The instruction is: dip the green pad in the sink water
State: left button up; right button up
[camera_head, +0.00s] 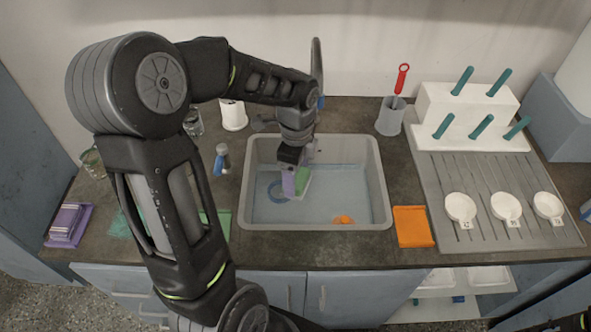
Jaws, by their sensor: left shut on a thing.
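My left gripper (291,160) points down into the grey sink (383,195). It is shut on a small pad that shows a green face (303,180) on its right, with a purple part (288,182) next to it on the left. The pad hangs upright over the left half of the blue sink water (330,190). Its lower edge is at or close to the water; I cannot tell how deep it is. The gripper partly hides the pad's top. My right gripper is not in view.
A blue ring (275,190) and an orange thing (343,219) are in the sink. An orange cloth (413,226) lies to its right, beside a drainboard (440,190) with white dishes. A tap (317,70) stands behind. Purple pads (68,224) lie at the far left.

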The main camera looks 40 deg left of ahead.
pick_arm(q)
jog(key=shift+s, duration=0.1)
jog(key=shift+f, duration=0.15)
notch_tip(320, 180, down, 20)
jog(key=b, duration=1.6)
jog(key=shift+a+f, duration=0.1)
jog(key=shift+f, duration=0.05)
notch_tip(320, 180, up, 19)
jog(key=p, duration=1.5)
jog(key=shift+p, duration=0.4)
jog(key=shift+r+p, duration=0.5)
jog(key=shift+r, duration=0.1)
jog(key=shift+f, duration=0.1)
